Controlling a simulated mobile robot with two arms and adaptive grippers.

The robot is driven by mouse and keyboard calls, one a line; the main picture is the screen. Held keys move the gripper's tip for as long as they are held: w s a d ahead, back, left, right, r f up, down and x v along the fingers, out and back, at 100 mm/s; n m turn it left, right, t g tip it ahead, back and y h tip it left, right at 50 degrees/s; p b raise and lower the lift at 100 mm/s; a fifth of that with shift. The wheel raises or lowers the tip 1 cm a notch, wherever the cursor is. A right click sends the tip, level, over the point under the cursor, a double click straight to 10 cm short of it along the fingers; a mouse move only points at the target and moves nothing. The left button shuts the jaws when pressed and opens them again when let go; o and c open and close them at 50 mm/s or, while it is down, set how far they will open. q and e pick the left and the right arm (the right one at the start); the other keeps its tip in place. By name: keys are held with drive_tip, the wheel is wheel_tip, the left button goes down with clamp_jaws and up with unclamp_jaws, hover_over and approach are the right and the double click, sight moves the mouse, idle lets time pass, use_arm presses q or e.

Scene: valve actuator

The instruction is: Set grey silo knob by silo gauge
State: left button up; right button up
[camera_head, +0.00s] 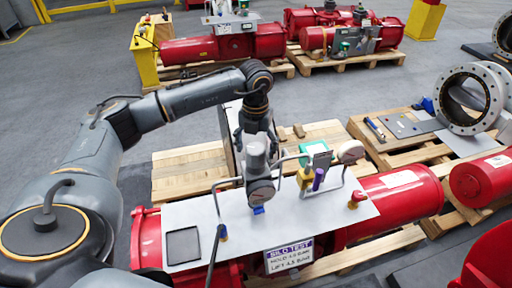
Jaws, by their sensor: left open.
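A red valve actuator (385,199) lies in front of me with a pale metal plate (310,222) on top. A sign (289,256) on its front edge reads "SILO TEST", with smaller hold and lift lines. My right gripper is not in view.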

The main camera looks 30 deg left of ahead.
use_arm(q)
drive_tip(key=shift+s+f, duration=0.1)
drive_tip(key=shift+f, duration=0.75)
drive_tip(key=c, duration=1.2)
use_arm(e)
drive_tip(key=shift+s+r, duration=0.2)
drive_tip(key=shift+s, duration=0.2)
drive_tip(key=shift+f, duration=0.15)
use_arm(q)
drive_tip(key=m+b, duration=0.2)
drive_tip(key=b, duration=0.1)
drive_tip(key=shift+f+m, duration=0.15)
drive_tip(key=shift+m, duration=0.25)
drive_tip(key=m+b, duration=0.2)
drive_tip(key=m, duration=0.1)
drive_tip(key=shift+r+m+b, duration=0.2)
drive_tip(key=shift+m+b, duration=0.6)
drive_tip(key=shift+m, duration=0.2)
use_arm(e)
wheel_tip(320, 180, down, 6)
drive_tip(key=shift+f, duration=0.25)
